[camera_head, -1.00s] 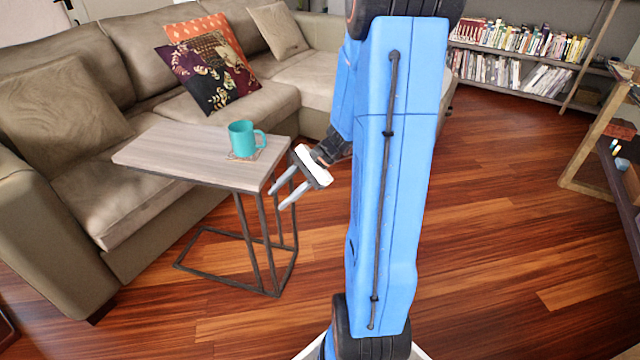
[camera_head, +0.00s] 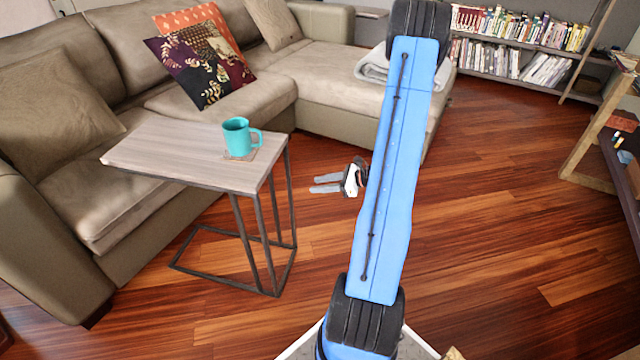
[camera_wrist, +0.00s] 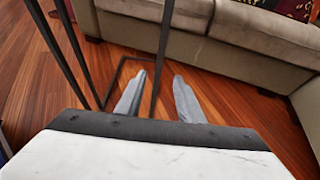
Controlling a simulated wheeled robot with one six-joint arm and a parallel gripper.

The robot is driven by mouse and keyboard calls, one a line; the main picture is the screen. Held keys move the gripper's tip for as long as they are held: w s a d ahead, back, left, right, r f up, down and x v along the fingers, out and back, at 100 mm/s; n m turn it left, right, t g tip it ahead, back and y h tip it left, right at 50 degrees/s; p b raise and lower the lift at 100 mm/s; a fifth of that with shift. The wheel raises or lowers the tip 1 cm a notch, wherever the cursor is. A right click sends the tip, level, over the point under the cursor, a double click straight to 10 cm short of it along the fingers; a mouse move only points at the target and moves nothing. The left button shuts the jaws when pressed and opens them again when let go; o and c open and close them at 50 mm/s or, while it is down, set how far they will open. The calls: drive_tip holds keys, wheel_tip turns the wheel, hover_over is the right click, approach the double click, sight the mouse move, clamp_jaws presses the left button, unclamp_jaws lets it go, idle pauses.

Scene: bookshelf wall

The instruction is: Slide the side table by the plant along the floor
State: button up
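The side table (camera_head: 170,152) has a grey-brown wood top and a thin dark metal C-shaped frame. It stands upright on the floor in front of the sofa, at left in the head view. No plant shows.
The beige sofa (camera_head: 330,85) runs behind and left of the table. Cushions (camera_head: 200,65) and a folded blanket (camera_head: 372,68) lie on it. A bookshelf (camera_head: 520,50) stands at the back right. The wooden floor (camera_head: 490,210) is clear at right.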

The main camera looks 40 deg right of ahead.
drive_tip(key=shift+w+a, duration=0.1)
drive_tip(key=x, duration=1.7)
drive_tip(key=shift+a, duration=0.15)
drive_tip(key=shift+c, duration=0.6)
clamp_jaws()
idle(0.7)
